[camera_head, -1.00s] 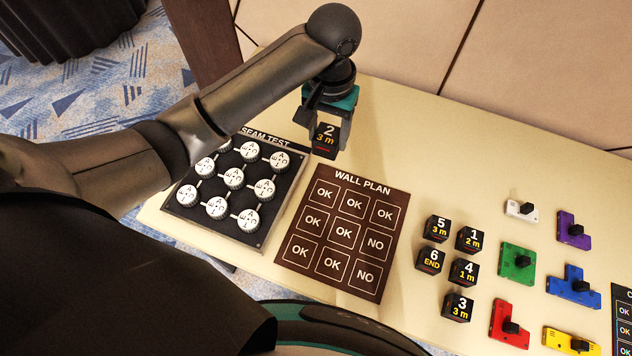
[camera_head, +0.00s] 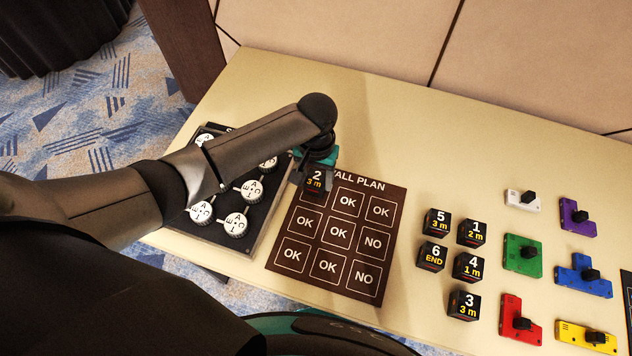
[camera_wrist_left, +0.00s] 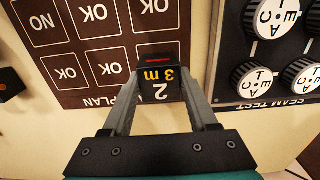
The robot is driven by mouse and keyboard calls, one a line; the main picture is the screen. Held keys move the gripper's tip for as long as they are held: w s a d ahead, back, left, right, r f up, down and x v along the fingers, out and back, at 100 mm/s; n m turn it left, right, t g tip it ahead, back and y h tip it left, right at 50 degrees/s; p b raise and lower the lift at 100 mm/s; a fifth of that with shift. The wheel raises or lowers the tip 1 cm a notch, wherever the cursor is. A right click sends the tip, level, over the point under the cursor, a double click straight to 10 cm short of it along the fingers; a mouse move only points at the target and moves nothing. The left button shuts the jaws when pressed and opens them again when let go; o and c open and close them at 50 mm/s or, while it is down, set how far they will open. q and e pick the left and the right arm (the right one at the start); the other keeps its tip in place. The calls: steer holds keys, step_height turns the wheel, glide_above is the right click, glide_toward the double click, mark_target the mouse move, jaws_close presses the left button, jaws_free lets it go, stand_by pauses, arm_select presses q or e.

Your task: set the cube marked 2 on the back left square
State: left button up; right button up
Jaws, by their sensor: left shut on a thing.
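The black cube marked 2, "3 m" (camera_head: 316,183), is held between the fingers of my left gripper (camera_head: 315,174). In the left wrist view the cube (camera_wrist_left: 158,82) sits between both fingertips of my left gripper (camera_wrist_left: 160,95). The brown WALL PLAN board (camera_head: 392,200) lies on the table with a grid of outlined squares. The cube is over its back left corner and hides the back left square. I cannot tell whether the cube touches the board. The other squares read OK or NO and are bare. My right gripper is out of view.
The SEAM TEST panel (camera_head: 262,215) with white knobs lies left of the board, partly under my left arm. Several black cubes, such as cube 5 (camera_head: 437,222), stand right of the board. Coloured pieces, such as the green one (camera_head: 522,256), lie farther right. The table's back is clear.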

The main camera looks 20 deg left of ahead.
mark_target(316, 178)
arm_select(q)
steer(key=shift+f, duration=0.85)
steer(key=shift+f, duration=0.15)
steer(key=o, duration=1.4)
step_height(316, 178, up, 12)
steer(key=p, duration=0.3)
steer(key=shift+r, duration=0.2)
